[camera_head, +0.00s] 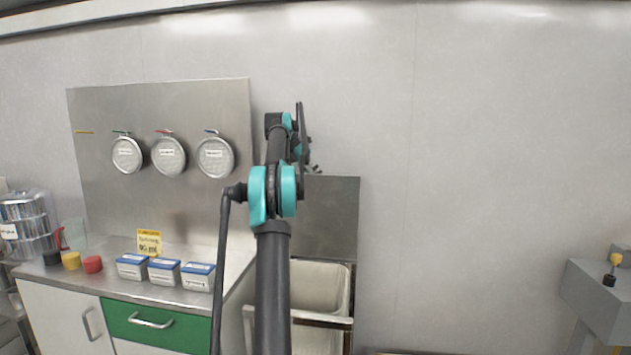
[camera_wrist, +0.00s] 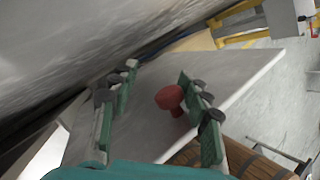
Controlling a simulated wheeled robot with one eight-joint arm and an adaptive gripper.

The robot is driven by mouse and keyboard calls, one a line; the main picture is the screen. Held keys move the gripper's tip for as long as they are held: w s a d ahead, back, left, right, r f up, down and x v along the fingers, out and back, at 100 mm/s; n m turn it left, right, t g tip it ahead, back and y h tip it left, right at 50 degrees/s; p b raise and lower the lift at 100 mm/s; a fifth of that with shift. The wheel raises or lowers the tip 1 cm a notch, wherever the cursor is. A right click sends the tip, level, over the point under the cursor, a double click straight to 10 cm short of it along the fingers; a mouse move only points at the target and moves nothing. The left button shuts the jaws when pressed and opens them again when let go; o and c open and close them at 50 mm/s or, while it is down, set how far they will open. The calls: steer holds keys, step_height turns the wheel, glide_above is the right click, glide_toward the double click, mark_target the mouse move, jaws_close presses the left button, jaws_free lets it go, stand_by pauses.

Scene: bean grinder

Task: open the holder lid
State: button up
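In the wrist view a flat grey panel (camera_wrist: 150,130), which looks like the holder lid, carries a red knob (camera_wrist: 170,98). My gripper (camera_wrist: 158,88) is open, its green fingers spread to either side of the knob. The knob appears closer to the right finger; whether they touch is unclear. In the head view my gripper (camera_head: 312,168) is mostly hidden behind my arm. A grey metal panel (camera_head: 335,215) stands upright behind a pale open bin (camera_head: 323,287); I cannot tell if it is the same panel. The red knob is not visible there.
At left, a counter (camera_head: 185,294) holds several small boxes (camera_head: 163,270), a yellow sign (camera_head: 149,242) and coloured caps (camera_head: 72,261). Round lidded containers (camera_head: 168,157) hang on the back panel. A wooden barrel (camera_wrist: 240,160) lies near my right finger. A grey block (camera_head: 600,298) stands far right.

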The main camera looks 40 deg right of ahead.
steer(key=shift+w+a+r, duration=0.2)
steer(key=shift+a+r, duration=0.05)
steer(key=shift+r, duration=0.3)
steer(key=w+a+r, duration=0.1)
steer(key=w+a, duration=0.1)
steer(key=a, duration=0.2)
steer(key=w+a+r, duration=0.1)
steer(key=w+a, duration=0.1)
steer(key=a, duration=0.2)
steer(key=w+a+r, duration=0.1)
steer(key=w+a, duration=0.2)
steer(key=a, duration=0.1)
steer(key=shift+a, duration=0.1)
